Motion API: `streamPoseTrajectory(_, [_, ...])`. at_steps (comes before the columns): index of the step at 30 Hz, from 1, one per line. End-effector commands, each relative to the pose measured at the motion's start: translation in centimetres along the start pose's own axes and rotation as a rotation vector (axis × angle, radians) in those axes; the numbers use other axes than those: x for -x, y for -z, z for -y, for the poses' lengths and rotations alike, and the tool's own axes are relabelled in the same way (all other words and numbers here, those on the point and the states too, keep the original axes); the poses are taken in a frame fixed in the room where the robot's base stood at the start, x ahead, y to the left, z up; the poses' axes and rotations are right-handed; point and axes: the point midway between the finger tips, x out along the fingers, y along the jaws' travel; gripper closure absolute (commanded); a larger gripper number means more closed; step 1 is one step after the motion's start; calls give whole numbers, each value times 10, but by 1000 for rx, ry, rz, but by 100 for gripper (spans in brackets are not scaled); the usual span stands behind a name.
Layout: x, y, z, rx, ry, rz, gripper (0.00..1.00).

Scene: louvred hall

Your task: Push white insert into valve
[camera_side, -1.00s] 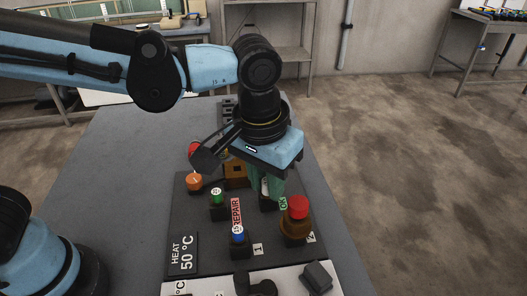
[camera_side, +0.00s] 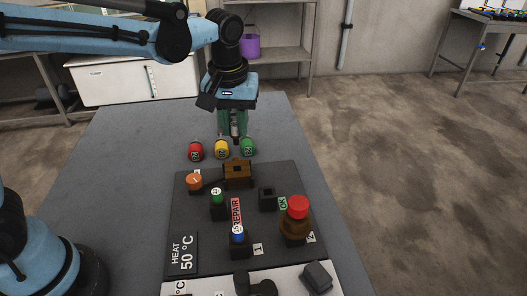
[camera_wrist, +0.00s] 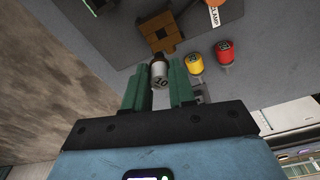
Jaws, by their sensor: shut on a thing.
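My gripper (camera_side: 233,132) is beyond the far edge of the dark board, its green fingers pointing down. In the wrist view the fingers (camera_wrist: 160,88) are shut on a pale grey-white cylinder, the white insert (camera_wrist: 160,76), marked 10 and with a dark tip. In the side view the insert is mostly hidden by the fingers. The brown block with a square opening (camera_side: 238,175), which looks like the valve, sits at the board's far edge; it also shows in the wrist view (camera_wrist: 160,32). The insert is apart from it.
Red (camera_side: 195,151), yellow (camera_side: 222,149) and green (camera_side: 248,147) numbered cylinders stand in a row behind the board. An orange knob (camera_side: 194,182) is beside the block. A black socket (camera_side: 268,200) looks empty. A red-topped brown piece (camera_side: 296,220) stands at right.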

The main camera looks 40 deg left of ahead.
Motion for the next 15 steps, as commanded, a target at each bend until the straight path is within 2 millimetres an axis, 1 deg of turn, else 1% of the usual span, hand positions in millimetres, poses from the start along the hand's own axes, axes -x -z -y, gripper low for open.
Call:
streamPoseTrajectory(2, [-3,4,4,14,1,0,100])
streamPoseTrajectory(5, [-8,5,4,16,2,0,100])
streamPoseTrajectory(15, [-45,0,4,14,2,0,100])
